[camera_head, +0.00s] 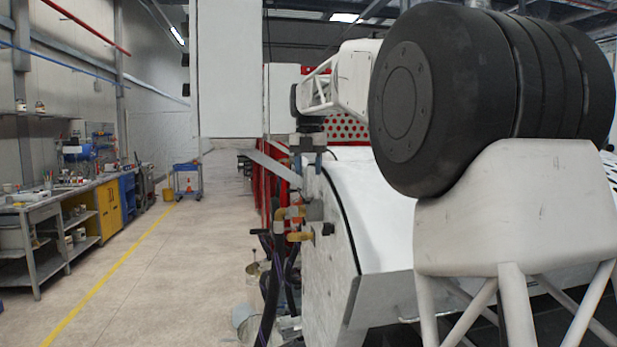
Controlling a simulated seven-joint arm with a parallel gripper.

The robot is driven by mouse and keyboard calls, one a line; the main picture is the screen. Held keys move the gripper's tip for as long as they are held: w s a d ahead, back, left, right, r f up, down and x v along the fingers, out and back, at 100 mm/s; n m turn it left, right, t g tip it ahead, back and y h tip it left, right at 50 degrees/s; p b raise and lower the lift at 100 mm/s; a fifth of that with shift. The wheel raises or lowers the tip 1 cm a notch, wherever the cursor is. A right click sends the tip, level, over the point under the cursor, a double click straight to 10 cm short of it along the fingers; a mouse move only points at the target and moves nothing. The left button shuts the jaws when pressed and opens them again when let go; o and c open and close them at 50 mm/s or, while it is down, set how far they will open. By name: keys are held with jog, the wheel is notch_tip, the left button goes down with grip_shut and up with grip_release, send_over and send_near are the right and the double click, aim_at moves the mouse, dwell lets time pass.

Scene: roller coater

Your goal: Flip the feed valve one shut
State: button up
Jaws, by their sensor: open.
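Two yellow-brass valve fittings sit one above the other on the near end of the white roller coater: an upper one (290,213) and a lower one (299,237). No readable label shows, so I cannot tell which is feed valve one. My gripper (309,158) is small and dark at the end of my arm, in front of the machine and above both fittings, apart from them in the picture. It points down and is open; its fingertips are hard to make out. Nothing shows held in it. My arm hides part of the machine behind.
A flat grey bar (273,165) slants just left of my gripper. Dark hoses (268,290) hang below the fittings, near a bucket (246,322). The machine's white side panel (335,255) stands to the right. The floor left is clear up to a workbench (60,215).

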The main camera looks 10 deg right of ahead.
jog(key=shift+r, duration=0.15)
jog(key=shift+c, duration=0.2)
